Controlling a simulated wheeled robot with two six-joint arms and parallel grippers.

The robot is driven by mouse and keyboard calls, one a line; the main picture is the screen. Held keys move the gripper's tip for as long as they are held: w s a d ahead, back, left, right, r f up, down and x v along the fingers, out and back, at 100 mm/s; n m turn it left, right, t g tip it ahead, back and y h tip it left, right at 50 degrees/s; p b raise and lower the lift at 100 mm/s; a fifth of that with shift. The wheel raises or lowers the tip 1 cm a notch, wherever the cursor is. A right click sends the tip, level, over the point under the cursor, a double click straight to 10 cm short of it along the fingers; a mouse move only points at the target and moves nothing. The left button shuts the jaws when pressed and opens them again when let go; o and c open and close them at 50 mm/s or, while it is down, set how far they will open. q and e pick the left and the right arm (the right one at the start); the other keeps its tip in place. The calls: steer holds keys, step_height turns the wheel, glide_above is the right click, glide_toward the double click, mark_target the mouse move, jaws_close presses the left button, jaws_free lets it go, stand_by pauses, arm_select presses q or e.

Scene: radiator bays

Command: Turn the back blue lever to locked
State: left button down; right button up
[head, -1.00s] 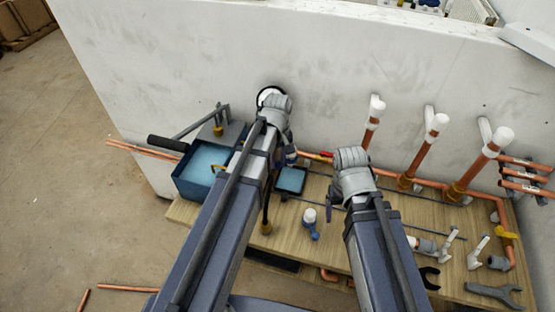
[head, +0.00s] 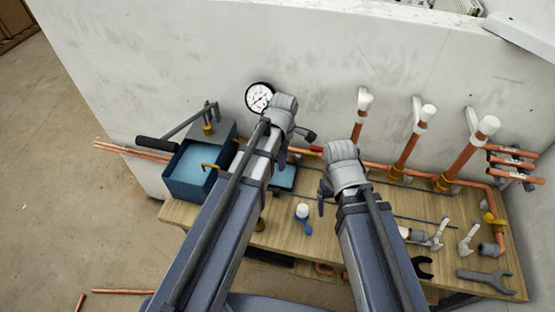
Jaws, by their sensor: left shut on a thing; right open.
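My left gripper (head: 284,112) is at the back of the bench, in front of the wall and just right of the pressure gauge. It is shut on what appears to be the back blue lever. A dark piece (head: 308,135) sticks out to the right beside the gripper; the rest of the lever is hidden, so I cannot tell its exact angle. My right gripper (head: 326,182) is open and empty above the middle of the bench.
A blue water box (head: 193,170) stands at the bench's left. Copper risers with white caps (head: 428,112) stand right, along the wall. A wrench (head: 490,281) and loose fittings lie on the wooden bench (head: 400,212).

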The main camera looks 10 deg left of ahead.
arm_select(q)
steer(key=shift+w+d+n, duration=0.25)
steer(key=shift+d+n, duration=0.45)
steer(key=shift+n, duration=0.7)
steer(key=c, duration=0.7)
jaws_free()
steer(key=shift+o, duration=0.2)
steer(key=shift+r, duration=0.1)
step_height(320, 180, up, 8)
steer(key=p, duration=0.8)
steer(key=shift+f, duration=0.2)
